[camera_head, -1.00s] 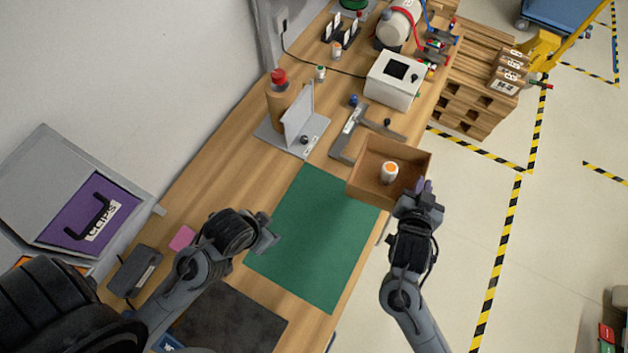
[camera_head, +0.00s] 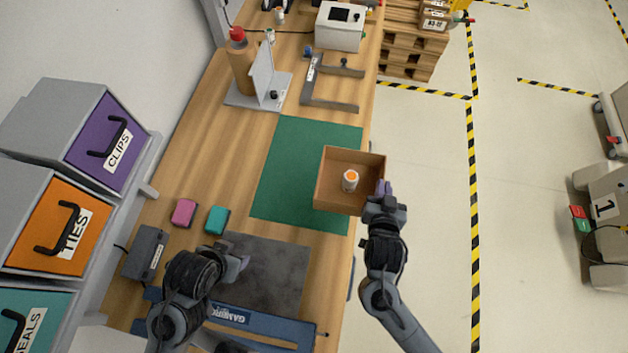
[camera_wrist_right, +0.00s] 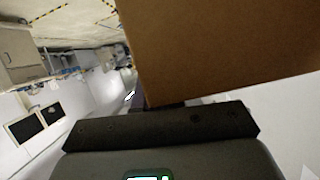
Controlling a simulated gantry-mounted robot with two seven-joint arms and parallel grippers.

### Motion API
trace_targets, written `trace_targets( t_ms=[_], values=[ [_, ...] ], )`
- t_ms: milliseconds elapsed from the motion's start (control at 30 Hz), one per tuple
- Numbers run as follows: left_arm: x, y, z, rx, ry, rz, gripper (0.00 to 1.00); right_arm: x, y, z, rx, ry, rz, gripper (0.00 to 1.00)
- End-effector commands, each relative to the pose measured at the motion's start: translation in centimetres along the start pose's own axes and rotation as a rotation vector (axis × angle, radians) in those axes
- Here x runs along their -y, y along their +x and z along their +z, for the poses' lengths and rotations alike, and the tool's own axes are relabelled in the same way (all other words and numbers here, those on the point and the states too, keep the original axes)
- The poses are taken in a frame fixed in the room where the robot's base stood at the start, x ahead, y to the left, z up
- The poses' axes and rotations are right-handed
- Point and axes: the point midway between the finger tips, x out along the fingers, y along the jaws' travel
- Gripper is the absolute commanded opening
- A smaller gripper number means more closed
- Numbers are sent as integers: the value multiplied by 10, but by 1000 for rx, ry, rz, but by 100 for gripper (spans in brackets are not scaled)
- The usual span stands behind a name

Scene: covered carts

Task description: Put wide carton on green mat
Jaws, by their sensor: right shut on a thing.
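The wide carton (camera_head: 336,197) is an open brown box with a small white container with an orange top (camera_head: 350,180) inside. In the head view it overlaps the right part of the green mat (camera_head: 290,170) and reaches past the mat's right edge. I cannot tell whether it touches the mat or hangs above it. My right gripper (camera_head: 383,196) is shut on the carton's near right wall. The carton's brown side fills the upper right of the right wrist view (camera_wrist_right: 220,50). My left gripper (camera_head: 240,272) is over the dark grey mat, away from the carton; its jaw opening is unclear.
A grey bracket (camera_head: 330,85) and a stand with a bottle (camera_head: 262,85) lie beyond the green mat. Labelled drawers (camera_head: 75,225) stand at left. The table's right edge is close to the carton.

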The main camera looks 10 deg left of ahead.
Motion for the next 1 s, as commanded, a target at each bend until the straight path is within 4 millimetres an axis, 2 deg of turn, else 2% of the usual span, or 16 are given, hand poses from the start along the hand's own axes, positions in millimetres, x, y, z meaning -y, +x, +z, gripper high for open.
trace_targets(
  t_ms=[167,500,700,1000],
  values=[
    [2,0,-1,-3,6,-5,52,7,7,4,-3,4,4,0],
    [3,0,-2,-6,10,-10,52,60,54,32,-4,1,3,0],
    [3,2,-1,-5,9,-9,52,84,75,46,-3,2,3,0],
    [1,3,-1,-5,1,-2,52,93,85,55,-2,2,3,0]
  ],
)
